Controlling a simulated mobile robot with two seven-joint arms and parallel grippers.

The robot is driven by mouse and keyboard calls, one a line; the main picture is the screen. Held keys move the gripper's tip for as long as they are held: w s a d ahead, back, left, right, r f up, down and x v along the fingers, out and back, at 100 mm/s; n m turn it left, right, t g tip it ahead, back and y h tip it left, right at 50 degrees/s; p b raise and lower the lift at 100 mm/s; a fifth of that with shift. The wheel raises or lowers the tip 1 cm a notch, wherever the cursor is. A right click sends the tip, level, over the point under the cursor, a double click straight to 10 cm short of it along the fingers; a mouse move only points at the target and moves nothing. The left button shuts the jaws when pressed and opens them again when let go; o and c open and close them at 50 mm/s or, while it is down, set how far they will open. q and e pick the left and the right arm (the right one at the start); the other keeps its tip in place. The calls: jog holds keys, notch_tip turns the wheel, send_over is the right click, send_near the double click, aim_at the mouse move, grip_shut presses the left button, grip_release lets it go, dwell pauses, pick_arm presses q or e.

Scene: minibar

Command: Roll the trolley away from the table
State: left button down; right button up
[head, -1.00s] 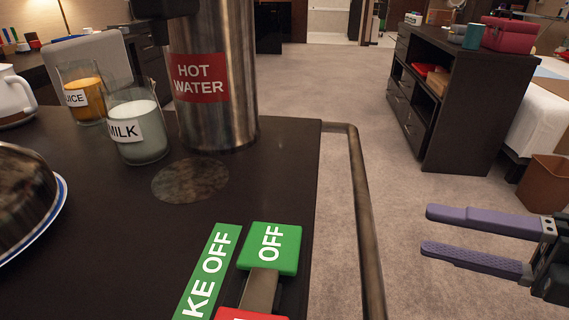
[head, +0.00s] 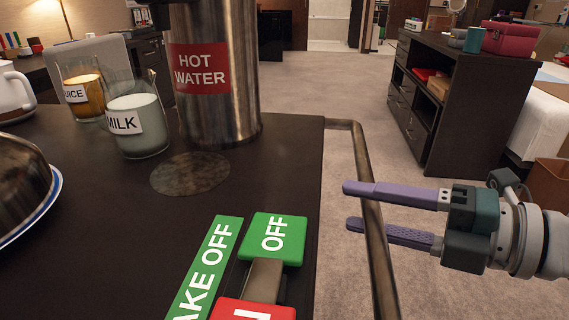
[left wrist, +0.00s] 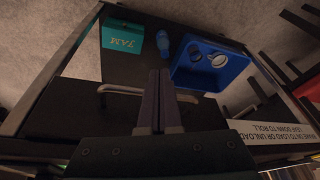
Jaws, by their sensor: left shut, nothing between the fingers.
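The trolley's dark top (head: 100,190) fills the left of the head view, with a metal push rail (head: 376,250) along its right side. A brake rocker has a green OFF pad (head: 275,238) and a red pad (head: 252,310), beside a green BRAKE OFF label (head: 208,270). My right gripper (head: 347,205) is open at the rail. Its upper finger crosses over the rail and the lower one appears to pass behind it; contact is unclear. My left gripper (left wrist: 160,75) shows in the left wrist view, shut and empty, over the trolley's lower part.
The trolley top carries a hot water urn (head: 218,90), milk glass (head: 138,120), juice glass (head: 88,95) and domed plate (head: 20,190). A dark cabinet (head: 470,110) stands right; carpet (head: 310,80) is open between. The left wrist view shows a blue bin (left wrist: 190,75) and JAM box (left wrist: 122,38).

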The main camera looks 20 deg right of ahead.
grip_shut()
dwell(1.2)
